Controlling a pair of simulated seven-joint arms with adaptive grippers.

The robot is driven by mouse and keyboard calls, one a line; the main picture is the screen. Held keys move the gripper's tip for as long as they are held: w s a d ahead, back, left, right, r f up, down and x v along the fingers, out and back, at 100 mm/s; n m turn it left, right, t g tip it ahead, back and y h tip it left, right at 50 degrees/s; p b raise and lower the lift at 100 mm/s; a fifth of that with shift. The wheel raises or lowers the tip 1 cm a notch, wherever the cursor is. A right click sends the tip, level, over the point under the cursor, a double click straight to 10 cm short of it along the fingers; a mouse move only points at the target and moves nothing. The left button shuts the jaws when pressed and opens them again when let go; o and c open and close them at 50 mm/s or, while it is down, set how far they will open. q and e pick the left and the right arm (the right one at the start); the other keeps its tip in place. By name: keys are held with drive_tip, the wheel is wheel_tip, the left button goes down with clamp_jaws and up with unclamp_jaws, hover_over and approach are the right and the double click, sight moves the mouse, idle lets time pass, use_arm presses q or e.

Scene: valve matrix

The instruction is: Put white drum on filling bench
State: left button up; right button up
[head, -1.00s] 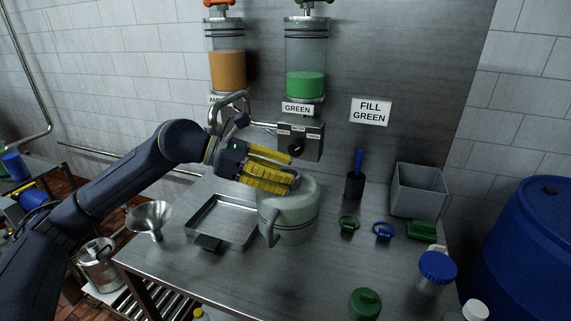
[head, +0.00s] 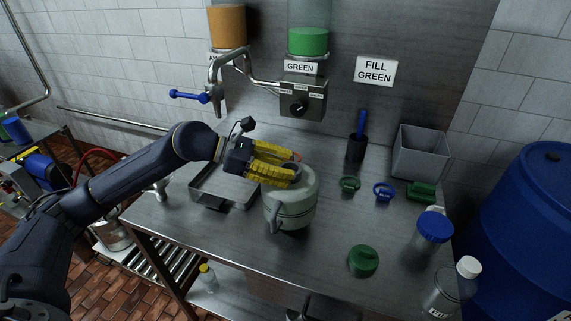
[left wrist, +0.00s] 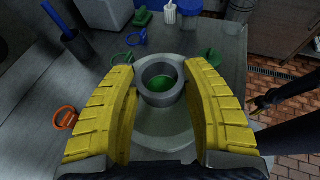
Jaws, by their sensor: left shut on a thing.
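The white drum (head: 297,208), a pale round container with a side handle, is upright at the filling bench (head: 330,245), a grey steel top. A dark shadow shows under the drum; I cannot tell whether its base touches the steel. My left gripper (head: 296,172) is shut on the drum's neck. In the left wrist view the yellow fingers (left wrist: 163,95) stand on both sides of the drum's round mouth (left wrist: 161,82), with green liquid inside. A dark arm with a small yellow tip (left wrist: 262,103), probably my right gripper, shows at the right there; its jaws are unclear.
A steel tray (head: 225,186) lies left of the drum. Green (head: 349,184) and blue (head: 383,190) rings, a grey bin (head: 420,152), a green lid (head: 363,260) and a blue-capped jar (head: 433,230) stand to the right. The dispenser (head: 303,98) hangs behind.

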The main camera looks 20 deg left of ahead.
use_arm(q)
drive_tip(key=shift+f, duration=1.85)
drive_tip(key=o, duration=1.5)
drive_tip(key=shift+f, duration=0.15)
drive_tip(key=shift+o, duration=0.2)
drive_tip(key=v, duration=1.2)
drive_tip(key=shift+s, duration=0.1)
